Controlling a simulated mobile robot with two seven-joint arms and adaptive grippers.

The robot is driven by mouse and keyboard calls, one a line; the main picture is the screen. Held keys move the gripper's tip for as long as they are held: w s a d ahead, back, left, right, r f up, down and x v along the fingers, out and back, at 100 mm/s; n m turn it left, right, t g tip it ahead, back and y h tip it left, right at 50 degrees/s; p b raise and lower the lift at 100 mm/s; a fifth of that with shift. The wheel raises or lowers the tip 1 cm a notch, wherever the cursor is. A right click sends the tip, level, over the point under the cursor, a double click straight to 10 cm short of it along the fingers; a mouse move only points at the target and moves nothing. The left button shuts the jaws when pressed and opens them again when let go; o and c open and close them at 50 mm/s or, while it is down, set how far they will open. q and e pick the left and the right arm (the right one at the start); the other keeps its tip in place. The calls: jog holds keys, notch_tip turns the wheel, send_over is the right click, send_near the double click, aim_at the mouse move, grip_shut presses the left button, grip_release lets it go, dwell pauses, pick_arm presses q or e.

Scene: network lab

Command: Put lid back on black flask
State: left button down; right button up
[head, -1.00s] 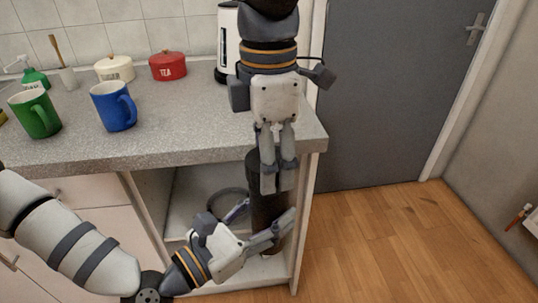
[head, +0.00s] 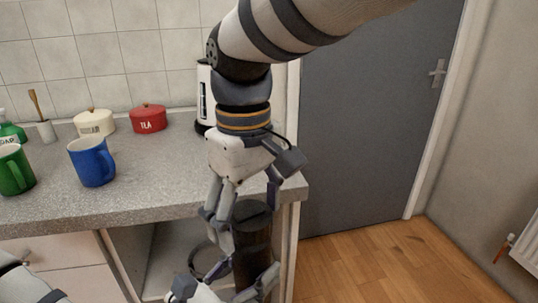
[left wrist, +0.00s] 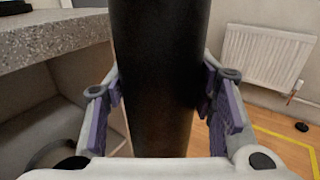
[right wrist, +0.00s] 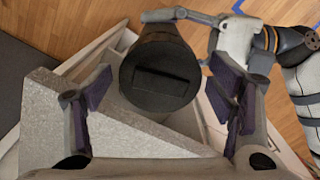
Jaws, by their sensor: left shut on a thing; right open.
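The black flask (head: 252,252) stands upright in front of the open cupboard at the counter's right end. My left gripper (head: 256,284) is shut around its body from the side; the left wrist view shows the flask (left wrist: 160,80) between both finger pads. A round black lid (right wrist: 160,76) with a raised bar across it sits on top of the flask, seen from above in the right wrist view. My right gripper (head: 246,214) points down over the flask top. Its fingers are spread on either side of the lid, apart from it.
The grey counter (head: 150,190) is close beside the flask. On it stand a blue mug (head: 90,162), a green mug (head: 14,170), a cream pot (head: 94,123) and a red pot (head: 148,119). A dark ring (head: 205,262) lies in the cupboard. Wooden floor (head: 375,255) is clear at right.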

jog(key=shift+r, duration=2.3)
jog(key=shift+c, duration=0.3)
jog(key=n, duration=0.2)
jog(key=r+n, duration=0.1)
jog(key=shift+s+a+n, duration=0.15)
jog(key=shift+a+n, duration=0.05)
jog(key=shift+n, duration=0.2)
jog(key=n, duration=0.1)
jog(key=r+n, duration=0.1)
jog(key=n, duration=0.3)
jog(key=r+n, duration=0.1)
jog(key=n, duration=0.1)
jog(key=shift+d+r+n, duration=0.2)
jog(key=shift+n, duration=0.1)
